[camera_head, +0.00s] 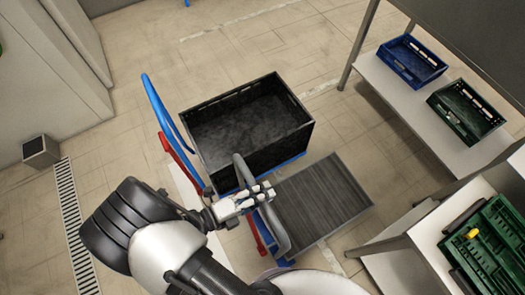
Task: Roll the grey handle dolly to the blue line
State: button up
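The grey handle dolly has a flat dark ribbed deck (322,200) and a curved grey handle (280,232) at its left side. It stands on the tiled floor in the middle of the view. My gripper (262,194) is at the grey handle, its fingers overlapping the bar. Whether the fingers are closed around it cannot be made out.
A black crate (245,150) sits on a blue base just behind the dolly, with blue (160,108) and red (178,155) handles at its left. Tables with a blue crate (412,60) and green crates (465,112) stand right. Open floor lies beyond the black crate.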

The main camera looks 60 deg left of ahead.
jog(key=shift+o, duration=1)
jog(key=shift+f, duration=0.1)
jog(key=d+v, duration=0.1)
jog(key=v, duration=1.1)
jog(key=shift+a, duration=0.5)
